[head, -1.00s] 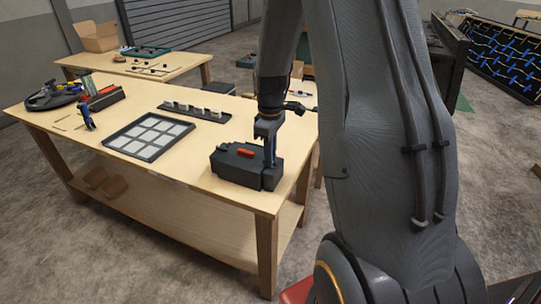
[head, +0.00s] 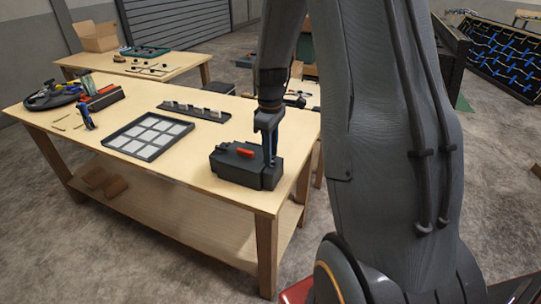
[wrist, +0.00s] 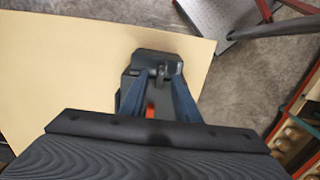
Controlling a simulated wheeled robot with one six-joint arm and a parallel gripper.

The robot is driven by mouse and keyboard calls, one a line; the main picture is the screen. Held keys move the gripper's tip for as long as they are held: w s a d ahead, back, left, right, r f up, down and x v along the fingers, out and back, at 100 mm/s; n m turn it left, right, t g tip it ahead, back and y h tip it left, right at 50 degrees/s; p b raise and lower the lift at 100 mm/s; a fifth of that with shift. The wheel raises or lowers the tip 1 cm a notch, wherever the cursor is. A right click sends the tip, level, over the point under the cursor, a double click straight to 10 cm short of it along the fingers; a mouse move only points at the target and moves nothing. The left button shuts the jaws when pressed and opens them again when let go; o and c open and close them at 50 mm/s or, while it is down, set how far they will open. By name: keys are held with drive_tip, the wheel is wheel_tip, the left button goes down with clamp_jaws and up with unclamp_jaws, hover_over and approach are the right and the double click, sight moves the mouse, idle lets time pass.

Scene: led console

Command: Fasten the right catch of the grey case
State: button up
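The grey case (head: 238,170) sits near the front right corner of the wooden table, with a red handle (head: 244,151) on top. My gripper (head: 271,158) points down over the case's right end. In the wrist view, the case (wrist: 150,60) lies below my gripper (wrist: 158,82). Its two dark blue fingers are apart, and the red handle (wrist: 150,112) shows between them. A small grey part (wrist: 161,72), which looks like a catch, lies between the fingertips. I cannot tell whether the fingers touch it. The case's other catch cannot be made out.
A framed panel of pale squares (head: 150,136) and a dark rack (head: 194,112) lie left of and behind the case. Tools and a round black item (head: 50,97) are at the table's far left. The table's right edge is close to the case.

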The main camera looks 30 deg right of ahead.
wheel_tip(320, 180, up, 6)
drive_tip(key=b, duration=0.1)
drive_tip(key=shift+b, duration=0.3)
drive_tip(key=shift+r, duration=0.1)
